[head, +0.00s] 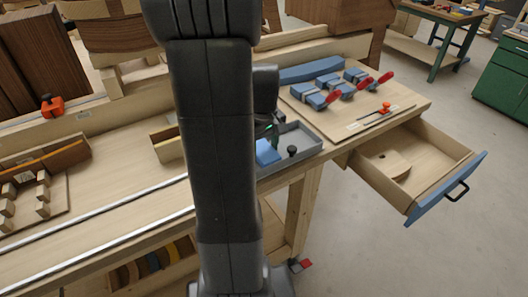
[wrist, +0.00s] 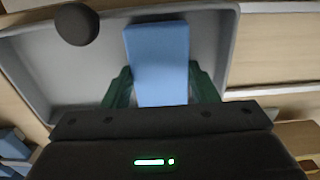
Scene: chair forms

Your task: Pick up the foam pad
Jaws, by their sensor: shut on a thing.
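The foam pad (wrist: 160,62) is a light blue block in the wrist view, upper middle. My gripper (wrist: 160,88) has its two green fingers on either side of the pad and is shut on it. The pad is over or in a grey tray (wrist: 60,98); I cannot tell whether it touches the tray floor. In the head view the blue pad (head: 267,153) shows beside my arm, at the left end of the grey tray (head: 311,142). My arm hides most of the gripper there.
A black round knob (head: 292,150) stands in the tray, right of the pad. Blue blocks with red-handled tools (head: 328,90) lie on a board behind. A drawer (head: 415,160) with a blue front is open at the right. Bare bench (head: 110,180) lies left of my arm.

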